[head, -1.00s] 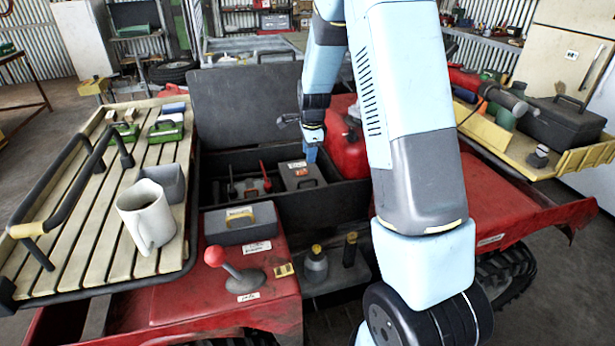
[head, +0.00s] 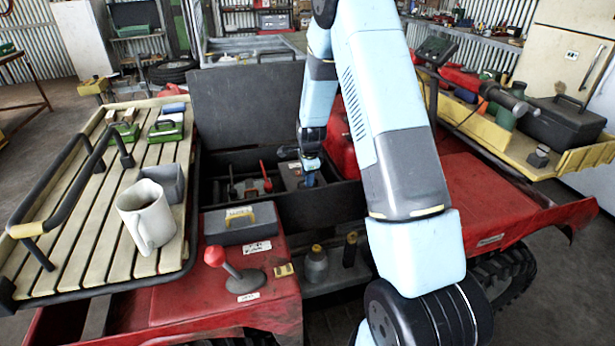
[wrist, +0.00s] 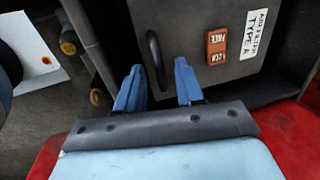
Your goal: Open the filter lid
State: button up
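In the head view the grey filter box (head: 291,176) sits inside the open compartment, partly hidden by my gripper. My gripper (wrist: 160,68) is open, with its two blue fingers apart. In the wrist view the handle shows between the fingertips, nearer the left finger; whether they touch is unclear. In the head view my gripper (head: 311,180) is down at the box. The lid looks shut.
A raised dark cover (head: 248,100) stands behind the compartment. Red-handled levers (head: 264,170) are left of the box, and a red can (head: 342,140) is close on its right. A grey case (head: 238,224) and a red-knobbed lever (head: 216,256) stand in front.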

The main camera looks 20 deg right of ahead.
jog(key=shift+c, duration=0.2)
grip_shut()
dwell(1.1)
